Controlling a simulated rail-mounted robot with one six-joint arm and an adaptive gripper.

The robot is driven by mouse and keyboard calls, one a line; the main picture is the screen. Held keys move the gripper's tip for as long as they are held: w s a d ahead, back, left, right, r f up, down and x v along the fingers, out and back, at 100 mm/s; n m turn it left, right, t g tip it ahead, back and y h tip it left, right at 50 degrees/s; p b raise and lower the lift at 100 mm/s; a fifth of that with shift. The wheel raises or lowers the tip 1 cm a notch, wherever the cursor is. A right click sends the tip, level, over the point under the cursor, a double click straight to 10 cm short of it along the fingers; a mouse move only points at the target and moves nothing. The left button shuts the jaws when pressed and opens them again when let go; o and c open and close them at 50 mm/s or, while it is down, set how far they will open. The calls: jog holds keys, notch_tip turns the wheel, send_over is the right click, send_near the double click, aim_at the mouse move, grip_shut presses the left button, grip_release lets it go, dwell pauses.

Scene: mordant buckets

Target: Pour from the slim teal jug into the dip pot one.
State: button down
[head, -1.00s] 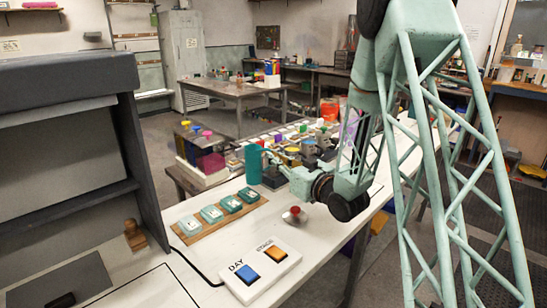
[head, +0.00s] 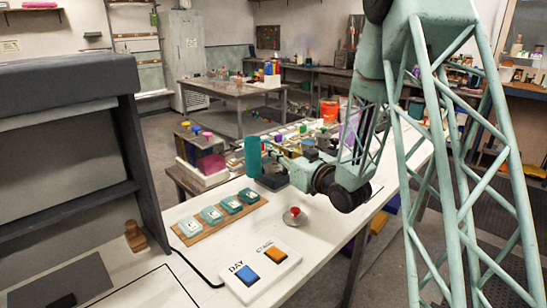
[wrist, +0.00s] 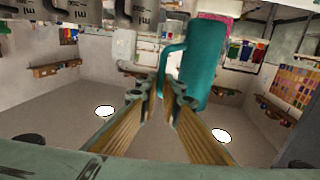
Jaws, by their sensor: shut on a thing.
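The slim teal jug (head: 253,157) is upright in the head view, above the white bench near the dark containers. My gripper (head: 276,152) reaches it from the right. In the wrist view, my gripper (wrist: 165,92) is shut on the handle of the teal jug (wrist: 203,62), and the jug's body stands beside the fingers. That view looks upside down. Several square teal pots with pale labels stand in a row on a wooden board (head: 222,219). Their labels are too small to read, so I cannot tell which pot, if any, is dip pot one. The jug's contents are hidden.
A white panel (head: 262,271) with a blue and an orange button lies on the bench. A small red-topped object (head: 294,213) sits behind it. Coloured containers (head: 209,160) stand beyond the bench. A dark shelf unit (head: 70,150) fills the left.

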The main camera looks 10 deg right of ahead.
jog(key=shift+r, duration=1.35)
jog(key=shift+w+p, duration=0.1)
jog(key=shift+p, duration=0.25)
jog(key=w+d+r+m+t+h+p, duration=0.1)
jog(key=w+r+m+h+p, duration=0.3)
jog(key=p, duration=1.1)
jog(key=w+d+r+h, duration=0.1)
jog(key=w+h, duration=0.1)
jog(key=shift+r+t+h, duration=0.2)
jog(key=shift+t+h, duration=0.1)
jog(key=shift+h, duration=0.1)
jog(key=shift+w+d+m+h+p, duration=0.15)
jog(key=shift+m+h+p, duration=0.2)
jog(key=shift+p, duration=0.3)
